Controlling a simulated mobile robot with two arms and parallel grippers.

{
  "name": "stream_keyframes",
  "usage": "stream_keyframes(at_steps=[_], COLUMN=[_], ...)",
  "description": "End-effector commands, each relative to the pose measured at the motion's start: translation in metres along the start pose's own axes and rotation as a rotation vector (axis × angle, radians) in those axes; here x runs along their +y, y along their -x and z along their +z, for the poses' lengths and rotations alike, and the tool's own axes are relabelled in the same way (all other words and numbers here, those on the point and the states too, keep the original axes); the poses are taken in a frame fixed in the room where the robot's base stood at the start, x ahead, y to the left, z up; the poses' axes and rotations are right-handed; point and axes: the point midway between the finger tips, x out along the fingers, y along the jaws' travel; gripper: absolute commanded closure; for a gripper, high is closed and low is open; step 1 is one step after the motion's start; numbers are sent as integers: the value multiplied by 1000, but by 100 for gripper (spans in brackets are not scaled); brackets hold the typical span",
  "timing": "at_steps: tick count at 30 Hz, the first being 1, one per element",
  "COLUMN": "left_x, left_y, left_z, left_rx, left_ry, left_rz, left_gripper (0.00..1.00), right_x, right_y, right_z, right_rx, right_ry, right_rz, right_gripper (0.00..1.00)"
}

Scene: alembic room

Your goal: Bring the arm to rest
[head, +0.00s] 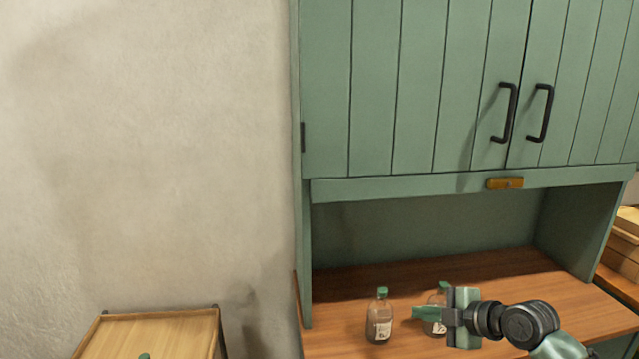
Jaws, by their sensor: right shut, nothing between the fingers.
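My right gripper (428,313) reaches in from the lower right, over the wooden counter (340,342) of the green cabinet. Its fingers are together and point left, with nothing seen between them. It covers part of a clear bottle (437,299) with a green cap and a label; I cannot tell whether they touch. A second bottle (380,318), also green-capped and labelled, stands upright to the left, apart from the gripper. My left gripper is not in view.
The green cabinet's upper doors (440,80) are shut, with two black handles (507,112). A brass-coloured plate (505,183) sits below them. A small wooden table (160,335) stands at lower left, with a green-topped thing at its edge. Wooden boxes (624,240) show at far right.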

Motion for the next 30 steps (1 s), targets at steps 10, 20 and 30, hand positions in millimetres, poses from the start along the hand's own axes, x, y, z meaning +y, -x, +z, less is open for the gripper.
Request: stream_keyframes(at_steps=[10, 20, 30], left_x=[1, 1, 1], left_y=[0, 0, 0], left_z=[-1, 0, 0], left_rx=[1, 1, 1], left_ry=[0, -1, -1], left_rz=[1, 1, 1], left_gripper=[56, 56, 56], right_x=[-246, -338, -386], right_y=[9, 88, 165], right_z=[-85, -90, -84], right_rx=[-192, -536, -831], right_ry=[-579, -1063, -1392], right_rz=[-278, -242, -128], right_gripper=[100, 100, 100])
